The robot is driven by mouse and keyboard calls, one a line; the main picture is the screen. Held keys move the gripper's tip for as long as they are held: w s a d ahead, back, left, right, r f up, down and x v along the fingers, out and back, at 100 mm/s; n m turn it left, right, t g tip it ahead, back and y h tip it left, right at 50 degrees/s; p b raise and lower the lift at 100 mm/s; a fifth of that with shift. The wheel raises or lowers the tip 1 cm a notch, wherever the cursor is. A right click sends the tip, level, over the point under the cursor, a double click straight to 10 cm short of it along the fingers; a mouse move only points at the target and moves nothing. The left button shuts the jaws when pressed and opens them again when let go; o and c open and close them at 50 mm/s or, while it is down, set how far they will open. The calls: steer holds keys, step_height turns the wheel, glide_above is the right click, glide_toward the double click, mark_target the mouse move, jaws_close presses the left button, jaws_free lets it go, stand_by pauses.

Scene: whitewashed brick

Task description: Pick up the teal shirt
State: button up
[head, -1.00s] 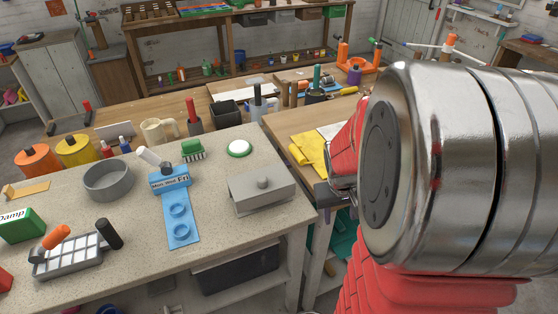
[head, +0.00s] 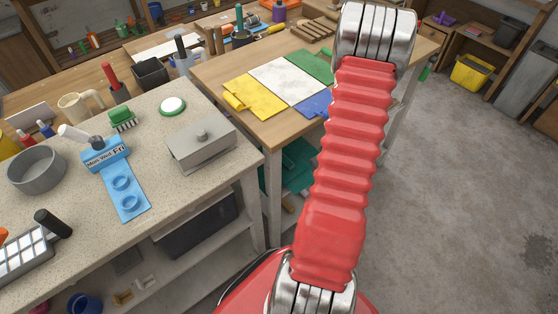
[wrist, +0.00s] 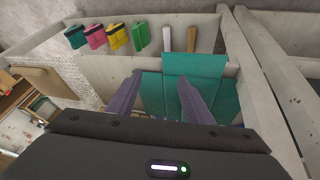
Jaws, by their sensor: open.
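The teal shirt (wrist: 196,68) shows in the wrist view as flat teal cloth panels on a pale wooden shelf, ahead of and between my fingers. Part of the teal cloth also shows in the head view (head: 298,165), low under the wooden table, partly hidden by my red arm. My gripper (wrist: 160,79) is open in the wrist view, its two purple-grey fingers apart and overlapping the cloth in the picture. I cannot tell whether they touch it. Nothing is seen held. The gripper is hidden in the head view.
Pale wooden rails (wrist: 262,75) frame the shelf. Folded pink (wrist: 95,37), yellow (wrist: 117,38) and green (wrist: 141,35) items stand in a row behind. The wooden table (head: 215,75) holds yellow, white, green and blue cloths. Grey floor at right is clear.

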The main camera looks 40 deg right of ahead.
steer(key=w+f+n+t, duration=0.2)
steer(key=w+f+t, duration=0.1)
steer(key=f+t, duration=0.15)
steer(key=t+y, duration=0.2)
steer(key=t, duration=0.4)
glide_toward(287, 160)
steer(key=s, duration=0.2)
steer(key=shift+r, duration=0.35)
steer(key=shift+h, duration=0.3)
steer(key=shift+x, duration=4.3)
steer(key=shift+w+a, duration=0.1)
steer(key=shift+a+x, duration=0.15)
steer(key=shift+x, duration=1.15)
steer(key=shift+a+x, duration=0.15)
steer(key=shift+x, duration=1.1)
steer(key=shift+d+f, duration=0.1)
steer(key=shift+d, duration=0.05)
steer(key=shift+c, duration=0.4)
